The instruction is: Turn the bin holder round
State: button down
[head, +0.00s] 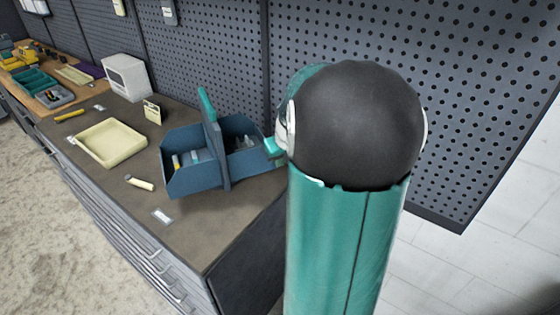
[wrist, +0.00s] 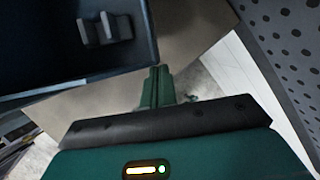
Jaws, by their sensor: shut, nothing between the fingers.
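The bin holder stands on the dark worktop (head: 221,222) in the head view. It has an upright blue plate (head: 217,152) with a green grip (head: 207,104) on top and a blue bin on each side. The left bin (head: 195,183) holds small grey and yellow pieces; the right bin (head: 238,126) holds grey pieces. My gripper (head: 272,147) is beside the right bin, partly hidden behind my arm. In the wrist view my gripper (wrist: 157,87) has its green fingers together and empty, just beyond the edge of a blue bin (wrist: 70,87). I cannot tell whether they touch.
A cream tray (head: 110,160), a yellow-and-white marker (head: 140,183) and a small cream card stand (head: 152,110) are left of the holder. A white box (head: 126,76) stands behind them. A pegboard wall (head: 220,50) closes the back. The worktop in front of the holder is mostly clear.

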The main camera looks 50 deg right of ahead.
jog(key=shift+w+d+n+y, duration=0.3)
jog(key=shift+w+d+n, duration=0.55)
jog(key=shift+d, duration=0.25)
jog(key=shift+w+d+n+y, duration=0.3)
jog(key=shift+w+d+n, duration=0.55)
jog(key=shift+w+d, duration=0.3)
jog(key=shift+w+d+n+y, duration=0.25)
jog(key=shift+w+d+n, duration=0.4)
jog(key=shift+w, duration=0.25)
jog(key=shift+w+d+n+y, duration=0.25)
jog(key=shift+w+d+n, duration=0.4)
jog(key=shift+w, duration=0.3)
jog(key=shift+s+d, duration=0.1)
jog(key=shift+s, duration=0.4)
jog(key=s+r, duration=0.7)
jog(key=r, duration=0.2)
jog(key=shift+d+r, duration=0.15)
jog(key=shift+d, duration=0.3)
